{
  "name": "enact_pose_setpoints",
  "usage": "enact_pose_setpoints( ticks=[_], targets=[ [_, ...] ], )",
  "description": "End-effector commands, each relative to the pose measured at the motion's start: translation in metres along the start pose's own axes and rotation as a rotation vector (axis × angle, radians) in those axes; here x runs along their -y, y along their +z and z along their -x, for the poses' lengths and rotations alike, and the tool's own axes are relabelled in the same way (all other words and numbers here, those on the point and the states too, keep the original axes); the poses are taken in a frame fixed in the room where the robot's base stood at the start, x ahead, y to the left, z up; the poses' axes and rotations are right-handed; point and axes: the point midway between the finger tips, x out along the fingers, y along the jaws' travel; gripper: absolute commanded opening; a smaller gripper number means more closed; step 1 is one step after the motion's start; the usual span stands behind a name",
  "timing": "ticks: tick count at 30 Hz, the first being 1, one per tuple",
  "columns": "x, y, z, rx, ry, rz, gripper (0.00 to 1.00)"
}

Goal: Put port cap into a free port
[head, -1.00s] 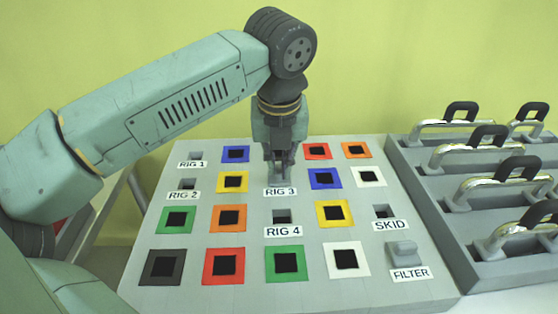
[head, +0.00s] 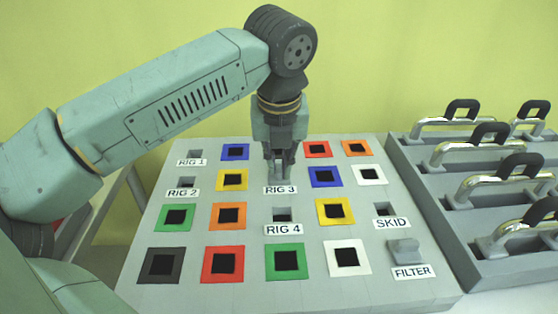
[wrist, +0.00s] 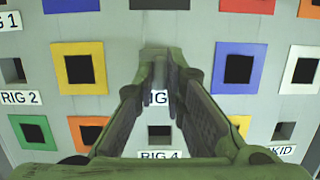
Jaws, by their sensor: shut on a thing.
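A grey port cap (head: 279,180) sits at the RIG 3 place on the grey panel (head: 196,292), mostly hidden by the fingers. In the wrist view, a grey piece of it (wrist: 152,50) shows just beyond the fingertips. My gripper (head: 280,170) points down there, shut on the cap; its fingertips also show in the wrist view (wrist: 166,62). I cannot tell how deep the cap sits. A grey cap (head: 403,247) stands at FILTER.
Several colour-framed square openings, such as the blue one (head: 325,177) and yellow one (head: 232,180), surround RIG 3. A grey rack (head: 480,266) with metal, black-topped handles (head: 490,150) stands to the right. The space above the panel's front is clear.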

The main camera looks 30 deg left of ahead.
Motion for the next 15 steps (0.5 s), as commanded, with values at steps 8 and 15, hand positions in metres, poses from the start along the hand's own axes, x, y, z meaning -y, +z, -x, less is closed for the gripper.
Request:
enact_pose_setpoints(
  ticks=[8, 15],
  targets=[
    [-0.0001, -0.0003, -0.0012, -0.001, 0.000, 0.000, 0.00],
    [-0.0001, -0.0005, -0.0013, -0.001, 0.000, 0.000, 0.17]
  ],
)
